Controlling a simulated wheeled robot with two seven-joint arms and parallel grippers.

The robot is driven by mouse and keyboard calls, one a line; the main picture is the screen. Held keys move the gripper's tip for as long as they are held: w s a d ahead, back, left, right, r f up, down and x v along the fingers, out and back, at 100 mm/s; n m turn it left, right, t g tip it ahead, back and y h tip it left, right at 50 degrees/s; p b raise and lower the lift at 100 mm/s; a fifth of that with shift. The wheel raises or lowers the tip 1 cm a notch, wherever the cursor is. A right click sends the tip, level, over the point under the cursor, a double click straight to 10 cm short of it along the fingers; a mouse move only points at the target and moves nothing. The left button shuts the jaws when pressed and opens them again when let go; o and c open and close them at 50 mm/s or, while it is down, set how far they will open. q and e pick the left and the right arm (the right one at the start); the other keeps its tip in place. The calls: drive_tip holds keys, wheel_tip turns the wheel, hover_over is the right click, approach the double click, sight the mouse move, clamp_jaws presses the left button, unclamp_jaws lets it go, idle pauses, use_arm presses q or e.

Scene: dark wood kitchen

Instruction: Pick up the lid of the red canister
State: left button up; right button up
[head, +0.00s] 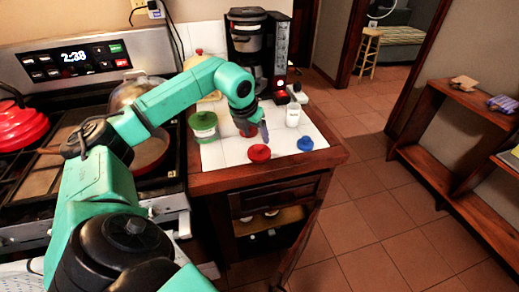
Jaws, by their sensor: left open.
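A red lid (259,153) lies flat on the white tiled counter (225,154) near its front edge. My left arm reaches in over the stove, and its gripper (264,130) is open just above and behind the red lid, apart from it as far as I can tell. A dark red canister (242,116) stands behind the gripper, largely hidden by it. My right gripper is not in view.
A blue lid (305,144) lies right of the red one. A green-lidded canister (203,125) stands left, a white bottle (293,116) right. A coffee maker (250,45) stands at the back. A drawer or door (298,240) below hangs open.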

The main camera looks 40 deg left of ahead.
sight(259, 146)
use_arm(q)
drive_tip(key=p+x, duration=0.2)
drive_tip(key=x, duration=0.4)
drive_tip(key=shift+a+f, duration=0.15)
drive_tip(key=shift+f, duration=0.1)
drive_tip(key=shift+w+a+f, duration=0.1)
drive_tip(key=shift+w+f, duration=0.1)
drive_tip(key=shift+f, duration=0.15)
drive_tip(key=shift+s, duration=0.1)
drive_tip(key=c, duration=1.2)
clamp_jaws()
drive_tip(key=shift+r, duration=0.15)
